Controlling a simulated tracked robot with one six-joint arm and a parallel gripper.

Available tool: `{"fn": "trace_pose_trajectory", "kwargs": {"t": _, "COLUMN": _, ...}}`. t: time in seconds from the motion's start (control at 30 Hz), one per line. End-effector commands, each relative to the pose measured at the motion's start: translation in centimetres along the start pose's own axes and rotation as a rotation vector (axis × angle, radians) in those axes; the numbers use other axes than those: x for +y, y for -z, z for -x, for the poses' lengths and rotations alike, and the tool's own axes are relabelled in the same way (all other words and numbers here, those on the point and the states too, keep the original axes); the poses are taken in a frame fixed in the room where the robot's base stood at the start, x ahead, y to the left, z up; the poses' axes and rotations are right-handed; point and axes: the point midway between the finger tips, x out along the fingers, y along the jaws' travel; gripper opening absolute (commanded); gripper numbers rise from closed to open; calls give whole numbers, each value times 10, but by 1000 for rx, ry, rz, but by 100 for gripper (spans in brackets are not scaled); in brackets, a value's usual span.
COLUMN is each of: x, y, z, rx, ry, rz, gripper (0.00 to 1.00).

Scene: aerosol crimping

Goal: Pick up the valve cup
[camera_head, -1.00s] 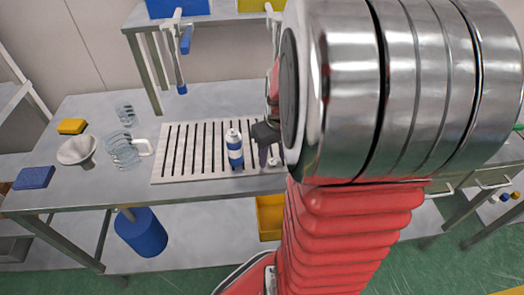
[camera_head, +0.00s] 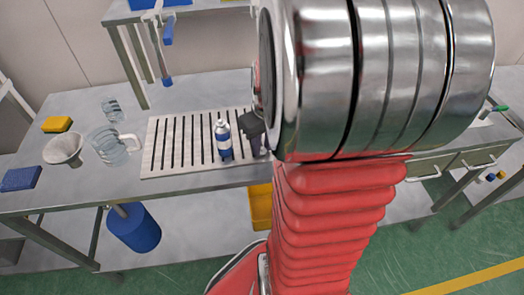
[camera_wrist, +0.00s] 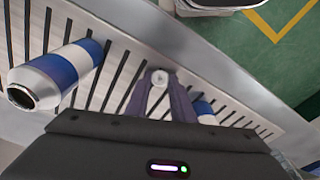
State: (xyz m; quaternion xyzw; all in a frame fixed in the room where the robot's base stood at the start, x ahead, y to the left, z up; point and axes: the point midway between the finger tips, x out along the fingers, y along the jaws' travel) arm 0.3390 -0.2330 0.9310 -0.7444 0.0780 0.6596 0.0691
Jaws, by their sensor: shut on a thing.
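The valve cup (camera_wrist: 159,78) is a small pale round piece with a raised centre. In the wrist view it sits between the tips of my gripper (camera_wrist: 160,92), whose dark purple fingers are shut on it. In the head view my gripper (camera_head: 257,147) is just right of a blue-and-white can, over the slatted rack's right part; the cup cannot be made out there. The open-topped can (camera_head: 223,140) stands upright; in the wrist view it (camera_wrist: 58,72) lies left of the fingers. Whether the cup touches the rack is unclear.
The slatted rack (camera_head: 157,168) lies on the steel table. Another blue-and-white piece (camera_wrist: 205,110) shows behind my right finger. Left are a funnel (camera_head: 64,149), a clear jug (camera_head: 108,147), a yellow sponge (camera_head: 57,124) and a blue block (camera_head: 20,179). My arm hides the table's right part.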

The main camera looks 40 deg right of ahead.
Motion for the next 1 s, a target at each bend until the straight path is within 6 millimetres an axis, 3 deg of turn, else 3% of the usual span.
{"fn": "trace_pose_trajectory", "kwargs": {"t": 0.23, "x": 0, "y": 0, "z": 0, "rx": 0, "ry": 0, "rz": 0, "gripper": 0}}
{"fn": "trace_pose_trajectory", "kwargs": {"t": 0.57, "x": 0, "y": 1, "z": 4, "rx": 2, "ry": -1, "rz": 1, "gripper": 0}}
{"fn": "trace_pose_trajectory", "kwargs": {"t": 0.77, "x": 0, "y": 4, "z": 26, "rx": 4, "ry": -2, "rz": 1, "gripper": 0}}
{"fn": "trace_pose_trajectory", "kwargs": {"t": 1.0, "x": 0, "y": 9, "z": 69, "rx": 4, "ry": -2, "rz": 1, "gripper": 0}}
